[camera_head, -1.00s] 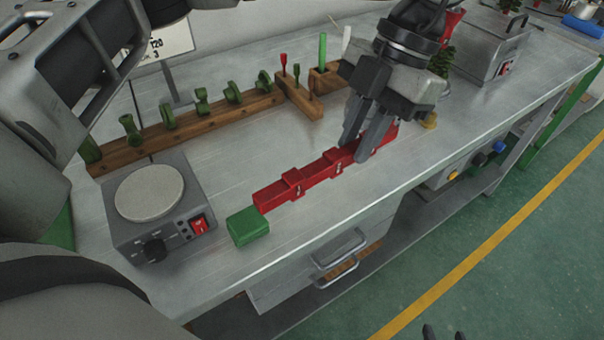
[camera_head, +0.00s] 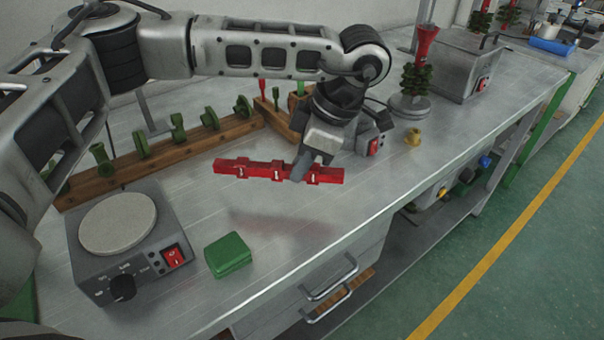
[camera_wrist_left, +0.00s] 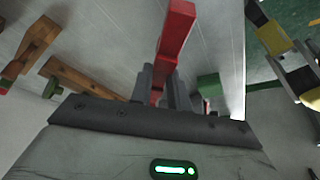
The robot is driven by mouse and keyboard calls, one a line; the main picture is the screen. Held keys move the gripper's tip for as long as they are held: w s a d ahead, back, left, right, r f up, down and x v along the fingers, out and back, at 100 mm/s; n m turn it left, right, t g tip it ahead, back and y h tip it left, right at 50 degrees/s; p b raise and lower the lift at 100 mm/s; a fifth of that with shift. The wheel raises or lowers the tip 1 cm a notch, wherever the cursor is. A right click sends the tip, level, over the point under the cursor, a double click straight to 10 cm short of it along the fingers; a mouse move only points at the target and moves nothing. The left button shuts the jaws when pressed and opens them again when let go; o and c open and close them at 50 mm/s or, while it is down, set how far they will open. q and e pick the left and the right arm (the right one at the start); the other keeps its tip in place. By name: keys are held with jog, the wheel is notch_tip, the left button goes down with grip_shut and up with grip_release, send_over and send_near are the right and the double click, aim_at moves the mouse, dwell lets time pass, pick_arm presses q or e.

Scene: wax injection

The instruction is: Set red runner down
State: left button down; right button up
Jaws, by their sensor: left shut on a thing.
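The red runner (camera_head: 262,170) is a long red bar with raised blocks along it. My left gripper (camera_head: 301,172) is shut on the runner, right of its middle, and holds it above the metal table (camera_head: 185,225); a faint reddish shadow lies on the table below. In the left wrist view the red runner (camera_wrist_left: 175,35) stretches away between the two fingers of the left gripper (camera_wrist_left: 168,90). The part between the fingers is hidden. My right gripper does not show.
A hot plate (camera_head: 117,225) and a green block (camera_head: 229,255) stand at the front left. A wooden rack (camera_head: 160,160) with green pieces runs behind. A red and green wax tree (camera_head: 416,75) stands at the back right. The table's front middle is clear.

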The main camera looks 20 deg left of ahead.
pick_arm(q)
jog(key=shift+w+a+f, duration=0.2)
jog(key=shift+w+f, duration=0.5)
jog(key=shift+f, duration=0.2)
jog(key=f, duration=0.3)
jog(key=shift+w+a+p, duration=0.15)
jog(key=shift+w+p, duration=0.1)
jog(key=shift+p, duration=0.15)
jog(key=shift+f, duration=0.3)
jog(key=shift+f, duration=0.1)
jog(key=shift+f, duration=0.15)
jog(key=c, duration=1.3)
grip_release()
